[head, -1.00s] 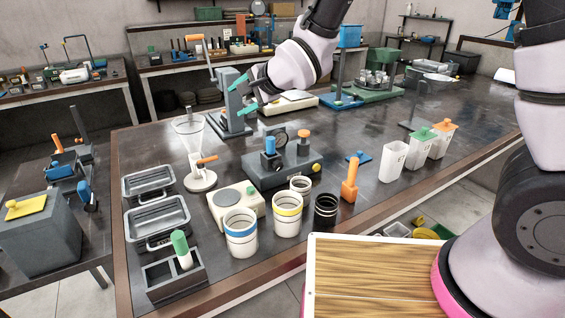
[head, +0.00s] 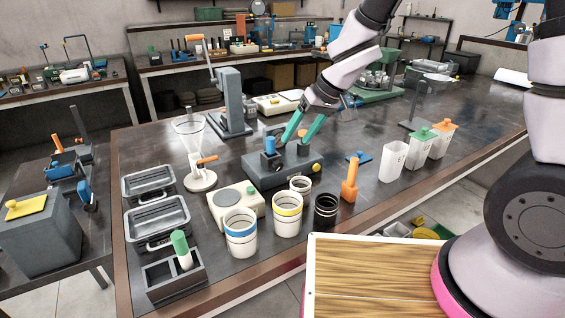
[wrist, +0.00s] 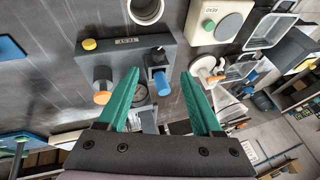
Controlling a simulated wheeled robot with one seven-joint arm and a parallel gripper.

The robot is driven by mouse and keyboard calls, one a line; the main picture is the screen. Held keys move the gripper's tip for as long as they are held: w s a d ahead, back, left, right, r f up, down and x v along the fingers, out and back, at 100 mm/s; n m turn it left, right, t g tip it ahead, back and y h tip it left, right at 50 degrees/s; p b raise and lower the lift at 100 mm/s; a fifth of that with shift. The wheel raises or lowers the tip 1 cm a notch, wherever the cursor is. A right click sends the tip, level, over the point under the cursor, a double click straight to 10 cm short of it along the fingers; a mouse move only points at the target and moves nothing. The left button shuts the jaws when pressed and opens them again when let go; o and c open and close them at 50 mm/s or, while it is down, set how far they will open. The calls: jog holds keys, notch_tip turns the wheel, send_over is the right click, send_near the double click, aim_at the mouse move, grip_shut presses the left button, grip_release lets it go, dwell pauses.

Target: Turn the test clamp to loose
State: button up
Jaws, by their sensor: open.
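A grey bench unit (head: 290,175) with a blue-topped post (head: 269,145), an orange-topped post and a yellow button (head: 316,168) stands mid-table.
A funnel stand (head: 200,180) with an orange lever is left of the unit. White pots (head: 240,243), a dark pot (head: 325,212) and an upright orange tool (head: 350,180) stand in front. A tall grey press (head: 230,100) stands behind.

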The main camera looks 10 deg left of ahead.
aim_at(279, 166)
jog(key=x, duration=1)
jog(key=shift+w+f, duration=0.1)
jog(key=shift+f, duration=0.35)
grip_shut()
